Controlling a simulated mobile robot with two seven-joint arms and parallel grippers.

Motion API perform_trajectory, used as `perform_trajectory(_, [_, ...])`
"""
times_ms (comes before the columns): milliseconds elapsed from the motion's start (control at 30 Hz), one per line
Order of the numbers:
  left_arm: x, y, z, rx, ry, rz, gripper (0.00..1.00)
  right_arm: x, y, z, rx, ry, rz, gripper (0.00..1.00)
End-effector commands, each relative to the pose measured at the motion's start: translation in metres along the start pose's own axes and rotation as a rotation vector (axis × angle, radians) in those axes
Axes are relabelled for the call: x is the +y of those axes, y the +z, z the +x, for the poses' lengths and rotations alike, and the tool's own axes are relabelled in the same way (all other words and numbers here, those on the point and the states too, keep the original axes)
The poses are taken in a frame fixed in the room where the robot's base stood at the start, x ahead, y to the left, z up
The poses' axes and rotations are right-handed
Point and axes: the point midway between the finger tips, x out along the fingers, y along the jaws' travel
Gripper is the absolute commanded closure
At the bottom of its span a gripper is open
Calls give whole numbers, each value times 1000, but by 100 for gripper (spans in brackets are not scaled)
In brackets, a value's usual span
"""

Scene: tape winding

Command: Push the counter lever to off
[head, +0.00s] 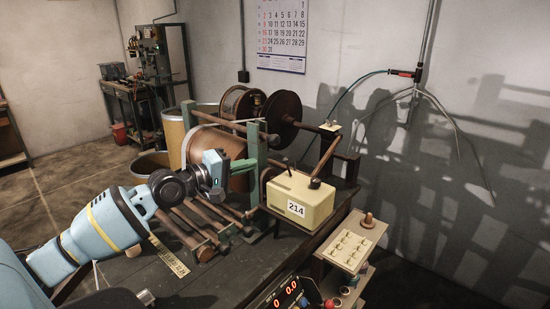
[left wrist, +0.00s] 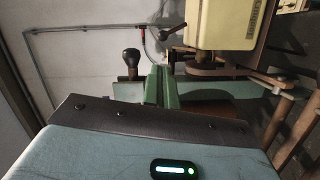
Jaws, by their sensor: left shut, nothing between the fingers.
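The counter is a cream-yellow box (head: 300,202) with a "214" label, on the bench right of centre in the head view. A brown lever (head: 326,158) rises from a dark pivot on its top and leans up to the right. My left gripper (head: 218,172) is shut and empty, left of the counter and apart from it, in front of the winding drum. Its fingertips are hard to make out. The counter also shows at the top of the left wrist view (left wrist: 217,24), with a dark-ended rod (left wrist: 180,33) beside it. My right gripper is not in view.
A copper-brown drum (head: 215,147) and green uprights (head: 254,150) stand close behind my left gripper. A cream button panel (head: 348,248) and a red-digit display (head: 285,294) are at the front right. A hose (head: 355,88) hangs by the wall.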

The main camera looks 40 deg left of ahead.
Motion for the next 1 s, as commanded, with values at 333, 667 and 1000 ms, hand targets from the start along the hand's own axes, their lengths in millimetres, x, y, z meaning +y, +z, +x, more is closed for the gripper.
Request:
perform_trajectory(333, [2, 0, 34, 1, 4, -1, 100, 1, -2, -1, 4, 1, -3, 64])
perform_trajectory(667, [2, 0, 71, 1, 2, -1, 100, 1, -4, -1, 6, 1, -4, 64])
perform_trajectory(1000, [1, 0, 89, 0, 0, 2, 100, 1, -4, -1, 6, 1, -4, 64])
